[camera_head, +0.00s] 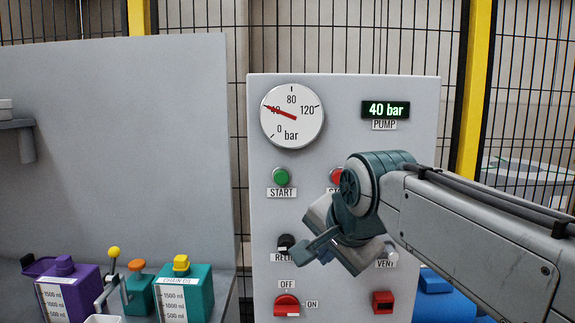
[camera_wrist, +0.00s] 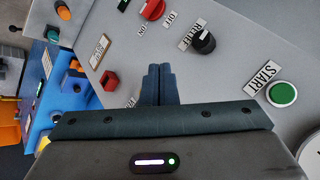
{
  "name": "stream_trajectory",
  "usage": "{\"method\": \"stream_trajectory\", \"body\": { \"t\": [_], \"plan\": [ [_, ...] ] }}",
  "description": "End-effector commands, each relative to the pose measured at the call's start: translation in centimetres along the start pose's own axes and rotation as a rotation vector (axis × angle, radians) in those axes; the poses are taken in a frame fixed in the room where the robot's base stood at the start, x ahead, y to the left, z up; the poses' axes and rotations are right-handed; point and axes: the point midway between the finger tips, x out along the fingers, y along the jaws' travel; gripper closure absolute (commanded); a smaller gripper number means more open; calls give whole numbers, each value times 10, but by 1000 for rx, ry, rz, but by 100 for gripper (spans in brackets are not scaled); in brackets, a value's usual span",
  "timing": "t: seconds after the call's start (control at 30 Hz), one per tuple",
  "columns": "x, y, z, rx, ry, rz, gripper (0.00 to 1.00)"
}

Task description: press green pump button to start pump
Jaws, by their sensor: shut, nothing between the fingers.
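The green START button (camera_head: 281,177) sits on the grey panel, left of a partly covered red button. It also shows in the wrist view (camera_wrist: 282,94), at the right, with its START label beside it. My gripper (camera_head: 303,255) is in front of the panel, below the green button and close to the black RELIEF knob (camera_head: 285,242). In the wrist view my gripper (camera_wrist: 160,72) has its fingers together, empty, apart from the green button. The pump display (camera_head: 386,110) reads 40 bar. The gauge (camera_head: 292,115) has its red needle near 40.
A red OFF/ON switch (camera_head: 287,304) and a red square button (camera_head: 382,301) are low on the panel (camera_head: 345,87). My arm covers part of the red button (camera_head: 336,177) and the VENT label. Purple (camera_head: 66,291) and teal (camera_head: 185,290) containers stand at the lower left.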

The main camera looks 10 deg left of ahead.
Motion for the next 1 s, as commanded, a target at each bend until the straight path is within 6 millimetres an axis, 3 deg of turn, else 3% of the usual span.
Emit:
{"method": "stream_trajectory", "body": {
  "t": [0.03, 0.1, 0.2, 0.3, 0.77, 1.0],
  "plan": [
    [-16, -30, 2, 35, -5, -43, 100],
    [-29, -59, 5, 94, -11, -90, 100],
    [-44, -87, 10, 157, -23, -139, 100],
    [-52, -102, 13, 195, -32, -166, 100],
    [-54, -108, 13, 213, -36, -176, 100],
    [-41, -120, 0, 213, -37, -175, 100]
  ]
}}
